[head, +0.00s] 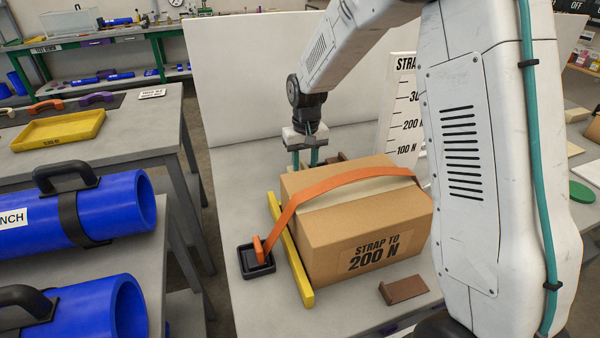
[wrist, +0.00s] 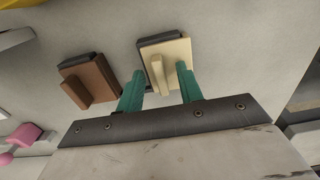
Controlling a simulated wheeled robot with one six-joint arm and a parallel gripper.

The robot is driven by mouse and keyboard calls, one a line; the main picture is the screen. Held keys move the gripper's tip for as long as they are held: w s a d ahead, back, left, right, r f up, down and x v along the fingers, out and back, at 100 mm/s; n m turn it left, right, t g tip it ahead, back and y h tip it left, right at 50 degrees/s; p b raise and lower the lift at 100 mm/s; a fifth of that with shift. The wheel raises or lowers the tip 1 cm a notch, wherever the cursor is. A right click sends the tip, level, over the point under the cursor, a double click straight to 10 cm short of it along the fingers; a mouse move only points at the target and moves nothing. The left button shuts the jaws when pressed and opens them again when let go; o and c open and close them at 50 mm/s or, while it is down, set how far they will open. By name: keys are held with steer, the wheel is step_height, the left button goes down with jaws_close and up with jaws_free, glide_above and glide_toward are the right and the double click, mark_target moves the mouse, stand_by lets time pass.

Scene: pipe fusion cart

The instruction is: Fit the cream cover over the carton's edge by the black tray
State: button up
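The cream cover (wrist: 179,53) shows in the wrist view, lying on the table against a dark piece, with its raised rib between my gripper's fingers. My gripper (wrist: 160,72) is open, with a teal finger on each side of the rib and visible gaps. In the head view my gripper (head: 305,160) points down behind the carton (head: 330,230), which hides the cover. The carton has an orange strap (head: 330,188) over its top. The strap's left end hangs down to the black tray (head: 256,262) at the carton's left.
A brown cover (wrist: 92,80) lies left of the cream one. Another brown piece (head: 403,288) lies before the carton. A yellow bar (head: 290,250) runs along the carton's left side. A scale board (head: 398,110) stands behind. Blue pipes (head: 120,210) lie on the left bench.

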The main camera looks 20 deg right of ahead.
jaws_close()
